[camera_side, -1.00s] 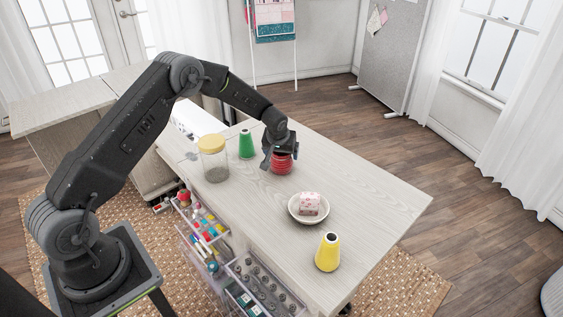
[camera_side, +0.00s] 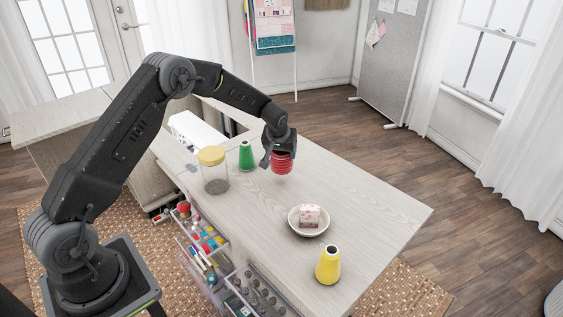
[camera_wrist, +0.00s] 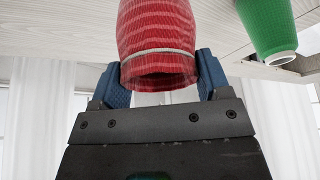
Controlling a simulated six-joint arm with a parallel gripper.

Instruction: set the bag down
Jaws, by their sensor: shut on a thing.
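A small pink-and-white patterned block (camera_side: 309,216), possibly fabric, rests in a white bowl (camera_side: 294,224) to the right of and nearer than the red spool.
A yellow cone (camera_side: 328,266) stands near the front edge. The table (camera_side: 375,212) is clear on the right. Open drawers (camera_side: 205,250) hold sewing supplies.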

